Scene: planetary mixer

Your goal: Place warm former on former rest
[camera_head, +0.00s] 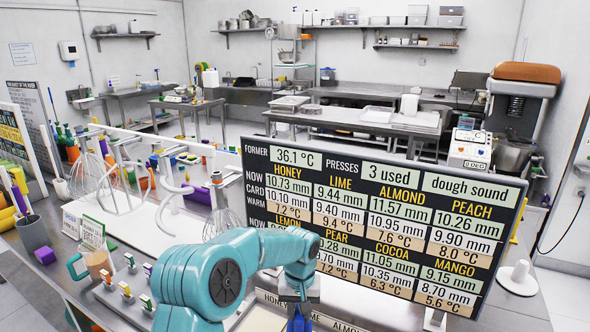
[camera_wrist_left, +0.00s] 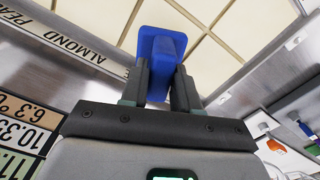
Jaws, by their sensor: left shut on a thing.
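My left gripper (camera_head: 297,297) points down at the bottom of the head view, in front of the large display board. It is shut on a blue former (camera_wrist_left: 161,45), a block with a flared head, gripped between the two dark fingers in the left wrist view. Its blue lower part also shows at the bottom edge of the head view (camera_head: 299,322). Behind it lies a cream tray with a grid of cells (camera_wrist_left: 235,45); I cannot tell whether the former touches it. I cannot make out the former rest for certain. My right gripper is not in view.
The display board (camera_head: 380,220) stands close behind my left arm and reads 36.1 °C for the former. Wire whisks (camera_head: 92,180), a mug (camera_head: 98,264) and small coloured-handled pieces (camera_head: 125,290) stand at the left. A white cone-like stand (camera_head: 518,278) is at the right.

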